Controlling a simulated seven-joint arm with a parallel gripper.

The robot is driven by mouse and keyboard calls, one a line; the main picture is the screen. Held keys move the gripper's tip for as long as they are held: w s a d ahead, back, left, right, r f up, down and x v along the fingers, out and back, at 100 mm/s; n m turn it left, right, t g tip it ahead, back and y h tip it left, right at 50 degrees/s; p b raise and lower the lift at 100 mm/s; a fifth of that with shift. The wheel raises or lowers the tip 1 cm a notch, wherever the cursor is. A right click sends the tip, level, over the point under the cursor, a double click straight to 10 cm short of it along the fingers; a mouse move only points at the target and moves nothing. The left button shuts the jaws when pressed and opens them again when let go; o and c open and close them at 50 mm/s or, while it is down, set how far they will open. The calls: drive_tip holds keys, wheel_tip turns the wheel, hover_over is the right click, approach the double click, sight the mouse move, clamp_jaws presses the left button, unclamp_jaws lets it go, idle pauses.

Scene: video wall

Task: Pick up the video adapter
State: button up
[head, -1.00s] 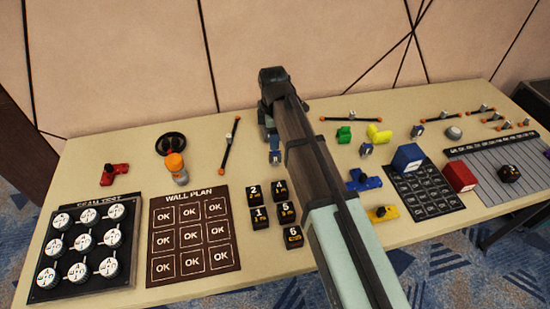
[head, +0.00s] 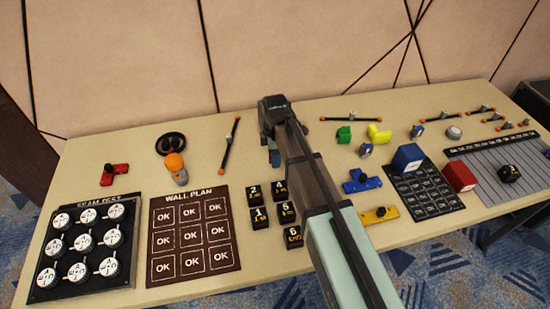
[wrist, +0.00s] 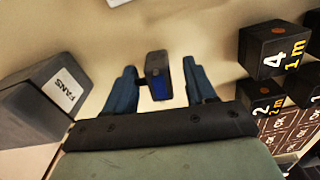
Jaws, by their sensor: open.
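A small dark block with a blue face, which looks like the video adapter (wrist: 159,83), stands on the table between my gripper's fingers in the wrist view. My gripper (wrist: 160,72) is open, with one blue finger on each side of the block and a visible gap on both sides. In the head view my gripper (head: 271,152) is low over the table behind the numbered cubes, and it mostly hides the block.
Black numbered cubes (head: 285,212) stand close in front of my gripper. A grey box marked FANS (wrist: 45,95) is beside it in the wrist view. A wall plan board (head: 193,280) lies front left. Bare table lies between my gripper and the black rod (head: 230,143).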

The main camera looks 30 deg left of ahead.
drive_tip(key=shift+f, duration=0.1)
drive_tip(key=shift+c, duration=0.4)
clamp_jaws()
